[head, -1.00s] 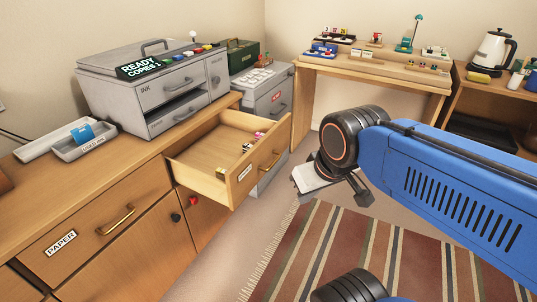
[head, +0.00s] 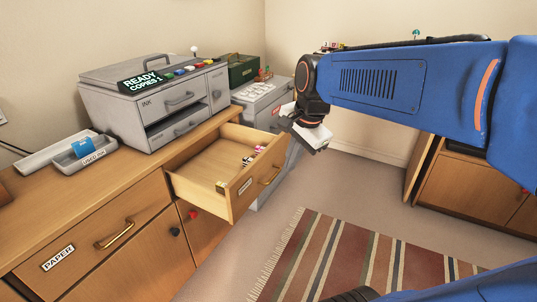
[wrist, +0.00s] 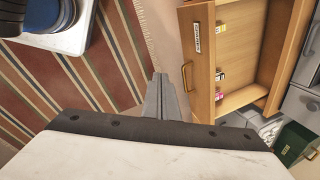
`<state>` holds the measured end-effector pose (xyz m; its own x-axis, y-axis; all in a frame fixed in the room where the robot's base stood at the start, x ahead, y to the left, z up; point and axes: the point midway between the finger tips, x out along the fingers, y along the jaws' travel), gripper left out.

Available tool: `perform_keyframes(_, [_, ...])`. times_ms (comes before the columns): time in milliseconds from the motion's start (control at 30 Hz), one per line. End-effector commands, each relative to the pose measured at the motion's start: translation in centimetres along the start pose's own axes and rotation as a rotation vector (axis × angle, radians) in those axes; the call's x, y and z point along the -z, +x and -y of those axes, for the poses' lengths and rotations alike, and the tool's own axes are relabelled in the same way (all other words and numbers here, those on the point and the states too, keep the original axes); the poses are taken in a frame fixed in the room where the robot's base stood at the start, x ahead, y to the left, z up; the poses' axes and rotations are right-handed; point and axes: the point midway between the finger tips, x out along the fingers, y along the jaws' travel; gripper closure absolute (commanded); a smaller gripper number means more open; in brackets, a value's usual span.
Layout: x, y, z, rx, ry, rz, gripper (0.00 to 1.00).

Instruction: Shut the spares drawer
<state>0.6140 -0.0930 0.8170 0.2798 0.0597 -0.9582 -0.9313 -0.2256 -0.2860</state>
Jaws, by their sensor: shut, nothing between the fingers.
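The spares drawer (head: 215,168) is pulled well out of the wooden cabinet in the head view. Its front has a label and a brass handle (head: 271,176), and a few small coloured items (head: 252,155) lie inside. In the wrist view the open drawer (wrist: 235,50) shows at the right, with its label and handle (wrist: 186,77). My gripper (head: 289,124) is to the right of the drawer front and higher in the head view, apart from it. In the wrist view its closed fingers (wrist: 162,90) lie beside the drawer front, with nothing between them.
A grey copier (head: 150,100) and trays (head: 75,148) stand on the cabinet top. The paper drawer (head: 95,240) is shut. A grey drawer unit (head: 262,105) stands behind the open drawer. A striped rug (head: 350,255) covers the floor; the floor before the drawer is clear.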

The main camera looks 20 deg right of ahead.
Motion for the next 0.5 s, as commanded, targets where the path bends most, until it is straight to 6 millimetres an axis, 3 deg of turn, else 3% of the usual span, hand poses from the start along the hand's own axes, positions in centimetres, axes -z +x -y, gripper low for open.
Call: perform_keyframes(500, [6.2, 1.7, 8.6, -0.089, 0.947, 0.047, 1.0])
